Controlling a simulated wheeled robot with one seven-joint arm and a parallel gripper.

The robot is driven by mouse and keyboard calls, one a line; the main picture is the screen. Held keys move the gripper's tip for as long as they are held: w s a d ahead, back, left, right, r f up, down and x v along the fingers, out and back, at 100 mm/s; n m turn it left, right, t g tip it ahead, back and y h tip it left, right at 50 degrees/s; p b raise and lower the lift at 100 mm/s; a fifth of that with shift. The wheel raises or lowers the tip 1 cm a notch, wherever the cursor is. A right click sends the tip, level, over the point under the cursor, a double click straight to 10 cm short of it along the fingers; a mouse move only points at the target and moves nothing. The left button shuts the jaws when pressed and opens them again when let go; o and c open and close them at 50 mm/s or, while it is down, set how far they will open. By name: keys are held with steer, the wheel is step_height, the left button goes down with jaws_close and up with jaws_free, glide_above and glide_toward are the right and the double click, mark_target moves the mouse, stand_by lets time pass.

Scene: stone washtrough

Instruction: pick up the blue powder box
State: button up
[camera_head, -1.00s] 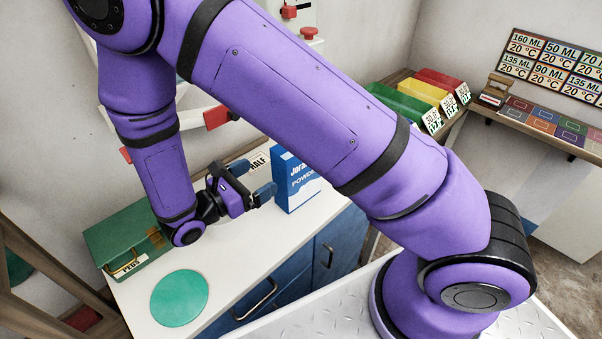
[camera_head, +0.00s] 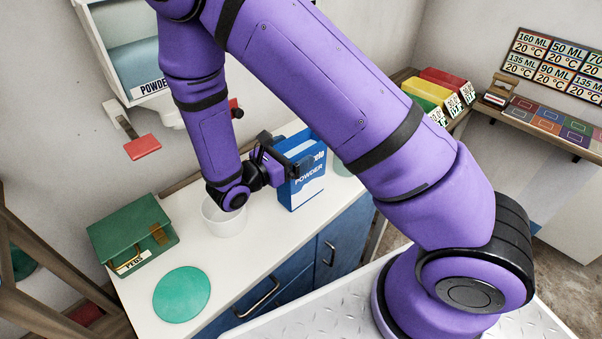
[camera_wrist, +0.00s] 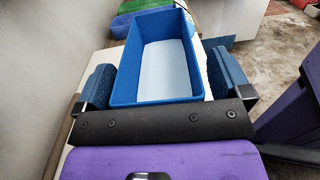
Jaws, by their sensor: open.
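The blue powder box (camera_head: 306,187) stands upright on the white counter, with a white band and the word POWDER on its front. My gripper (camera_head: 287,160) is at its upper part, its dark fingers covering some of the box in the head view. In the wrist view the box (camera_wrist: 122,70) is open at the top with a pale inside. It lies between the two blue-padded fingers of my gripper (camera_wrist: 166,84), one on each side. The jaws are open around it. Narrow gaps seem to show beside the box; I cannot tell whether either pad touches it.
A white cup (camera_head: 222,216) stands close under my wrist. A green box (camera_head: 125,232) and a flat green disc (camera_head: 181,294) are on the left of the counter (camera_head: 225,268). A wall dispenser (camera_head: 140,60) and a red lever (camera_head: 142,147) are behind my arm.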

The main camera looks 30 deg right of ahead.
steer(key=shift+c, duration=0.3)
jaws_close()
steer(key=shift+r, duration=0.1)
